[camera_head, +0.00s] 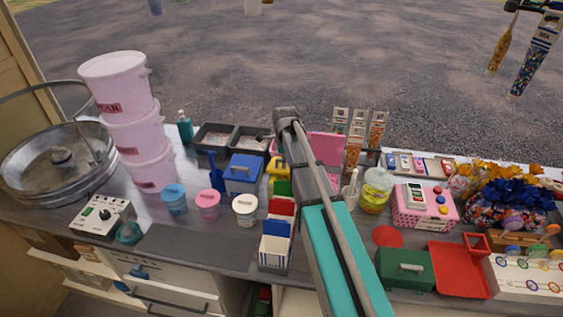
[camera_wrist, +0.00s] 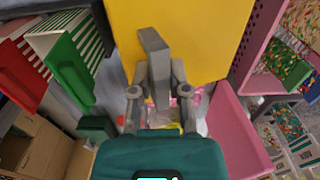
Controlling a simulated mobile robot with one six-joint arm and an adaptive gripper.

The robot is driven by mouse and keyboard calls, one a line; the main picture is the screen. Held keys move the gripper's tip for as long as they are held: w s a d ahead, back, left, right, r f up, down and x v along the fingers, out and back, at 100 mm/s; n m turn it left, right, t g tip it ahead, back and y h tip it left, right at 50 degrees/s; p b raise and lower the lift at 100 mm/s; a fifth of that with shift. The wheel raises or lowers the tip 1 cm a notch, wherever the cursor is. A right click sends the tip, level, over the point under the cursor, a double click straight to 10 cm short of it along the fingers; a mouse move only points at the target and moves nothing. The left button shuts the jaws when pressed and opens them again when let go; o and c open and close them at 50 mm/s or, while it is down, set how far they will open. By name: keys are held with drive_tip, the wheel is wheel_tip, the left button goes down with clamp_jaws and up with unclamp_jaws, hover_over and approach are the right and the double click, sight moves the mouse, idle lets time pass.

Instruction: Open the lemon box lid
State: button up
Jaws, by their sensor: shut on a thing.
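The lemon box is the yellow one (camera_head: 277,168), just right of the blue box in the head view and partly hidden behind my arm. Its yellow lid (camera_wrist: 210,40) fills the upper middle of the wrist view. A grey bar handle (camera_wrist: 154,60) stands out from the lid. My gripper (camera_wrist: 158,92) is shut on this handle, with one finger on each side. In the head view my arm hides the gripper. How far the lid is tilted I cannot tell.
A blue lidded box (camera_head: 243,174) stands left of the lemon box. A pink bin (camera_head: 328,147) lies right, behind my arm. Small tubs (camera_head: 245,209) stand front left. Dark counter (camera_head: 185,246) is bare at front left.

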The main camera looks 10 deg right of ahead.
drive_tip(key=shift+w+d+r+p, duration=0.35)
drive_tip(key=shift+w+r+p, duration=0.4)
drive_tip(key=shift+w+r, duration=0.1)
drive_tip(key=shift+w+d+r, duration=0.15)
drive_tip(key=shift+w+r, duration=0.05)
drive_tip(key=shift+w, duration=0.1)
drive_tip(key=shift+w+d+r+p, duration=0.2)
drive_tip(key=shift+w+r+p, duration=0.25)
drive_tip(key=shift+w+p, duration=0.2)
drive_tip(key=shift+w+d+r+p, duration=0.2)
drive_tip(key=shift+w, duration=0.2)
drive_tip(key=shift+w+d+r+p, duration=0.15)
drive_tip(key=shift+w, duration=0.3)
